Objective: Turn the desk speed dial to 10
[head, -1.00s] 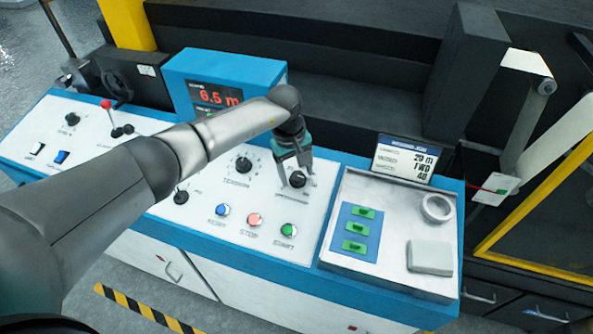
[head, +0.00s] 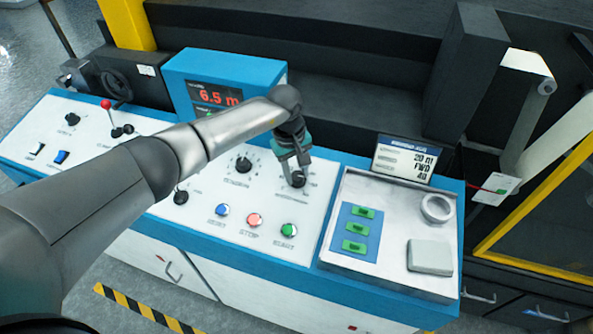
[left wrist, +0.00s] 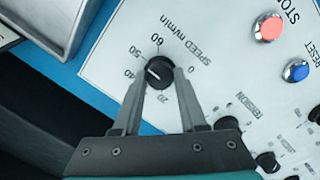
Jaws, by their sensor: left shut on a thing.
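The speed dial (head: 298,181) is a round black knob on the white desk panel, labelled SPEED m/min in the left wrist view (left wrist: 160,72). Numbers from 0 to 60 stand around it. Its white pointer mark faces left in that view, roughly toward the 40 and 50 side; the exact value is hard to tell. My left gripper (head: 296,172) reaches down from above and is shut on the dial, a finger on each side. My right gripper is not in view.
Blue, red and green buttons (head: 254,219) lie in front of the dial. Another black knob (head: 243,165) is to its left. A grey tray (head: 395,276) with green pieces and a tape ring is at right. A blue display box (head: 225,72) reads 6.5 m.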

